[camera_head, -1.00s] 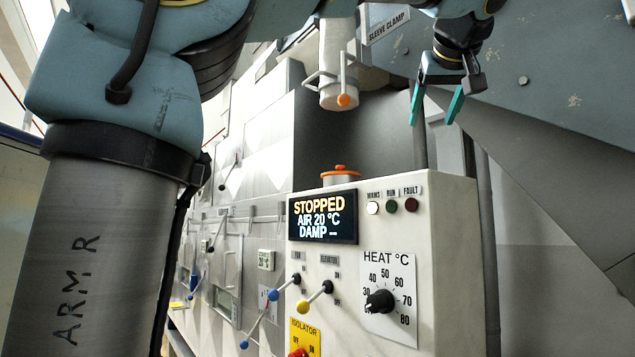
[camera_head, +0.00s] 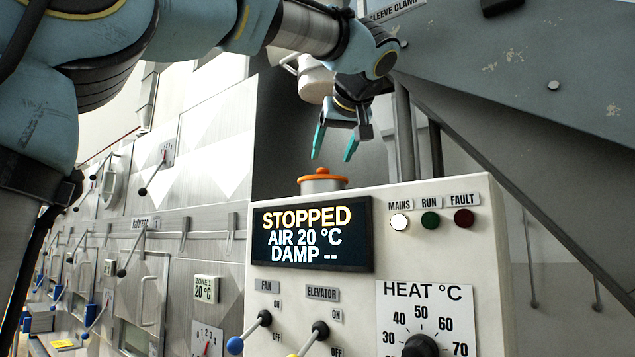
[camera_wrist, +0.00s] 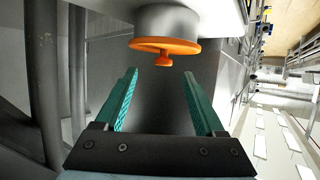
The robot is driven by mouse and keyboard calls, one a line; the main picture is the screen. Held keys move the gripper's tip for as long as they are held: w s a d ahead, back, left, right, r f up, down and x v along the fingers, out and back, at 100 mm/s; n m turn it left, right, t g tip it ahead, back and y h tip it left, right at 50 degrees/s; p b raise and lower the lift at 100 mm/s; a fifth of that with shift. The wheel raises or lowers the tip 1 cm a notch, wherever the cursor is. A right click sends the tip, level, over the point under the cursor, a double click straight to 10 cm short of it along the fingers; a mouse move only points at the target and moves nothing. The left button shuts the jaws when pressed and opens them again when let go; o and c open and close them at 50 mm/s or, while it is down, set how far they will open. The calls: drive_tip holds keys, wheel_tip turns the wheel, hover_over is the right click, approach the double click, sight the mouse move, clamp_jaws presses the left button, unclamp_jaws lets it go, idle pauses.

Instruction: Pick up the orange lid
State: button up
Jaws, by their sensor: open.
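The control box (camera_head: 470,260) stands in front, with a display reading STOPPED (camera_head: 311,234), lamps, levers and a heat dial (camera_head: 421,345). A grey sloping duct (camera_head: 530,110) is at right. Metal panels with levers (camera_head: 160,200) fill the left. A vertical post (camera_head: 405,135) stands right of my gripper.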

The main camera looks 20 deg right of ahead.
sight(323, 171)
drive_tip(key=x, duration=0.3)
drive_tip(key=p+x, duration=0.1)
drive_tip(key=x, duration=0.3)
drive_tip(key=shift+w+a, duration=0.15)
drive_tip(key=shift+w, duration=0.25)
clamp_jaws()
